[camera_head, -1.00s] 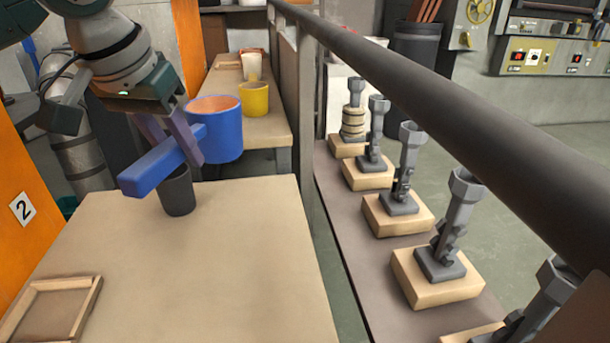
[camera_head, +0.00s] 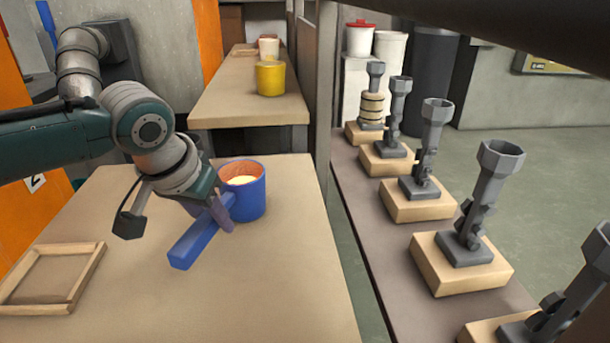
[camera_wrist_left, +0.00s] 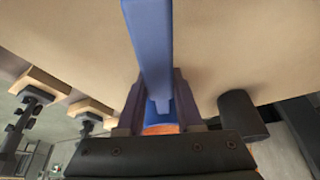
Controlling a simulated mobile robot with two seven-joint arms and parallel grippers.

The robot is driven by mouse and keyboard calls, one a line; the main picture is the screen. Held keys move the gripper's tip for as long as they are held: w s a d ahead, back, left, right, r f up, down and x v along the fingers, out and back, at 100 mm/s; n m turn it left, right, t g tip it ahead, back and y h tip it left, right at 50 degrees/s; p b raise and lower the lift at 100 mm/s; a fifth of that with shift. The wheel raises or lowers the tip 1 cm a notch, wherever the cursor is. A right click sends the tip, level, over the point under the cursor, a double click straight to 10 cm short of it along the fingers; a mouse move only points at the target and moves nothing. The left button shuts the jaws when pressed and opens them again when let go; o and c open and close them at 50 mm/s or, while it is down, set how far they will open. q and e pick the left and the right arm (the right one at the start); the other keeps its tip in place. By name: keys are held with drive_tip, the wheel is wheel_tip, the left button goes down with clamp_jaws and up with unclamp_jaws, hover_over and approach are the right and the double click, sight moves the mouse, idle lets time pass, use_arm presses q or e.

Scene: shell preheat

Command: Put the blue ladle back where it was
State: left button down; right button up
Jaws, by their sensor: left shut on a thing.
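The blue ladle (camera_head: 253,197) has a round cup with an orange-brown inside and something pale yellow in it, and a straight square handle. My left gripper (camera_head: 222,212) is shut on the handle close to the cup. The ladle is upright over the near table, its handle pointing to the lower left; I cannot tell whether its bottom touches the tabletop. In the left wrist view the blue handle (camera_wrist_left: 150,45) runs up between the fingers, and the cup is mostly hidden behind the gripper. My right gripper is not in view.
The near table (camera_head: 270,290) is mostly bare, with a shallow wooden frame (camera_head: 88,272) at its left. A dark cup (camera_wrist_left: 240,115) shows in the wrist view. A yellow pot (camera_head: 270,79) stands on the far table. A rack with several grey moulds (camera_head: 485,195) stands right, beyond a gap.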

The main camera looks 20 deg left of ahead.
use_arm(q)
drive_tip(key=shift+w, duration=0.1)
drive_tip(key=shift+f, duration=0.1)
drive_tip(key=c, duration=0.6)
unclamp_jaws()
drive_tip(key=shift+o, duration=0.2)
